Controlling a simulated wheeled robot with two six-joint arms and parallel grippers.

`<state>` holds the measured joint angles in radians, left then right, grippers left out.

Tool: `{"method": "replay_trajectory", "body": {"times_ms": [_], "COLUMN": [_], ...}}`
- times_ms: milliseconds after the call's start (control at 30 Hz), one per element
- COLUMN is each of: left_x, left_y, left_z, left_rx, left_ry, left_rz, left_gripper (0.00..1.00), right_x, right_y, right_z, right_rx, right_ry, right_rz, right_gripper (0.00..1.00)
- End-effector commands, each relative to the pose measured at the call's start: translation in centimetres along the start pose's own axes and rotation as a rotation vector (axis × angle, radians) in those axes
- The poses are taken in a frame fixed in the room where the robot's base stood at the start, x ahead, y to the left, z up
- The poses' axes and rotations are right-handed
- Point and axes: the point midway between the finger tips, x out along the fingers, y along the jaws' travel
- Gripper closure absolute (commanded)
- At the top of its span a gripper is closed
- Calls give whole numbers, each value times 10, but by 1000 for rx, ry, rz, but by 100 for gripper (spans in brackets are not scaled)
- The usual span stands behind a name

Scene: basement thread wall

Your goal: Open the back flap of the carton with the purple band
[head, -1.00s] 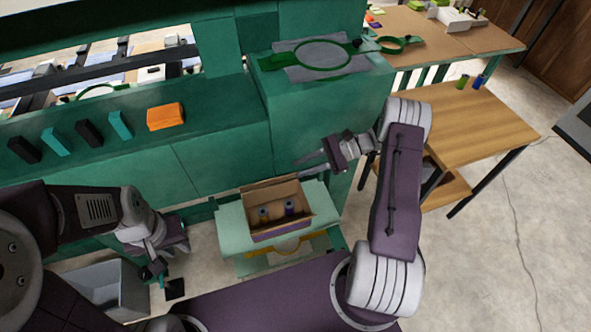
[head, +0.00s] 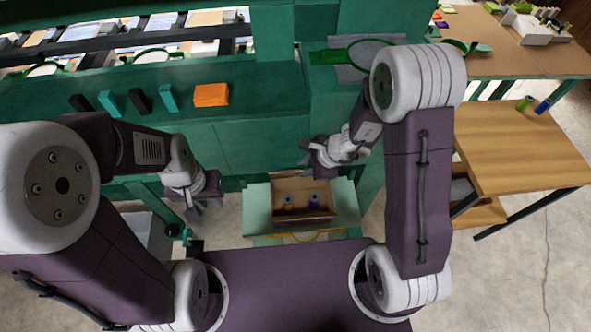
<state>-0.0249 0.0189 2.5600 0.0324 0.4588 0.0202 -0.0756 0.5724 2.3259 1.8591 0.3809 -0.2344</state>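The brown carton (head: 304,215) stands on a pale green stand below and ahead of me. Its top is open enough to show spool-like items inside, one bluish-purple and one dark with an orange tint. A brown panel (head: 298,183) shows along its back side; I cannot tell whether it is the flap or the inner back wall. The purple band is hardly visible from here. My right gripper (head: 308,168) is just behind and above the carton's back edge; its finger gap is unclear. My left gripper (head: 200,207) hangs left of the stand, apart from the carton, its fingers unclear.
The pale green stand (head: 257,215) has bare room on both sides of the carton. A green bench behind carries an orange block (head: 211,95) and several dark and teal blocks. A grey bin (head: 150,236) is at left. A wooden table (head: 520,150) is at right.

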Motion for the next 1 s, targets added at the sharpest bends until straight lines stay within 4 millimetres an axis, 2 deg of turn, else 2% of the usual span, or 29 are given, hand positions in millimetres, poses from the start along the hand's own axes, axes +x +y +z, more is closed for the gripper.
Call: {"method": "replay_trajectory", "body": {"times_ms": [300,433,567,767,800,900,1000], "left_x": [18,19,20,19,19,19,19], "left_y": [0,0,0,0,0,0,0], "left_z": [2,2,2,2,2,2,2], "left_rx": [0,0,0,0,0,0,0], "left_ry": [0,0,0,0,0,0,0], "left_rz": [0,0,0,0,0,0,0], "left_gripper": [75,75,75,75,75,75,75], "right_x": [63,81,89,89,89,89,89], "right_y": [2,1,0,-1,-1,-1,-1], "right_z": [-1,0,0,0,0,0,0], "right_rx": [2,1,2,2,2,2,2], "right_ry": [-3,-2,-2,-3,-3,-3,-3], "right_rz": [4,2,1,-1,-1,-1,-1], "right_gripper": [75,75,75,75,77,100,100]}}
